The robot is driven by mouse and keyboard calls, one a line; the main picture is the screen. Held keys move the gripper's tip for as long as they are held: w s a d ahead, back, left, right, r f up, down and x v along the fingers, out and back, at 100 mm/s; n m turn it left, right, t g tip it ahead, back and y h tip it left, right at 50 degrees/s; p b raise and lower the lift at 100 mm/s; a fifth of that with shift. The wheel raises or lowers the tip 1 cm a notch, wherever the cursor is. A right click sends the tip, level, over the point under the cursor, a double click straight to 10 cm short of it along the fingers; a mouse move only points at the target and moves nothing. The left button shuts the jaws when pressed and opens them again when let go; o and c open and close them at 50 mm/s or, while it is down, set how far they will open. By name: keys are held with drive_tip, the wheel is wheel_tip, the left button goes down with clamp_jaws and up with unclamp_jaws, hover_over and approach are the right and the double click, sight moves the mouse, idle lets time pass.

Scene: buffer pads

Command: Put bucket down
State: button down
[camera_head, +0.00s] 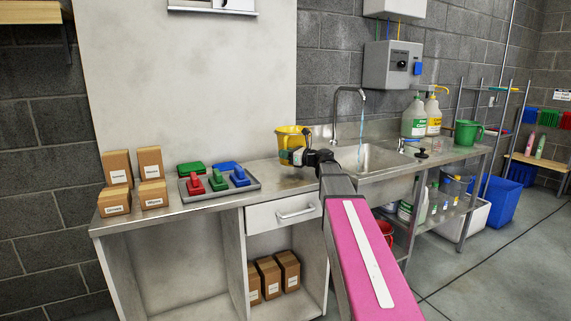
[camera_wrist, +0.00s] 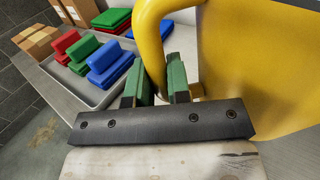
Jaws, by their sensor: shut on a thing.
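The yellow bucket (camera_head: 289,137) is at the back of the steel counter (camera_head: 262,178), just left of the sink. My gripper (camera_head: 297,156) is in front of it. In the wrist view the yellow bucket (camera_wrist: 262,60) fills the upper right, and its curved handle (camera_wrist: 150,45) passes between the green finger pads of my gripper (camera_wrist: 164,84), which are shut on it. The bucket's lower part is hidden behind my gripper in the head view, so I cannot tell whether it touches the counter.
A grey tray (camera_head: 222,192) with red, green and blue blocks lies left of the bucket. Several cardboard boxes (camera_head: 117,168) stand farther left. The sink (camera_head: 370,158) with a running tap (camera_head: 338,110) is on the right. Bottles (camera_head: 414,120) and a green bucket (camera_head: 467,133) stand beyond it.

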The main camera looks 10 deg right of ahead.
drive_tip(key=shift+f, duration=2)
drive_tip(key=c, duration=1.1)
unclamp_jaws()
drive_tip(key=shift+s+d, duration=0.2)
drive_tip(key=shift+s, duration=0.05)
drive_tip(key=v, duration=1.1)
drive_tip(key=shift+s+d, duration=0.1)
drive_tip(key=shift+d, duration=0.15)
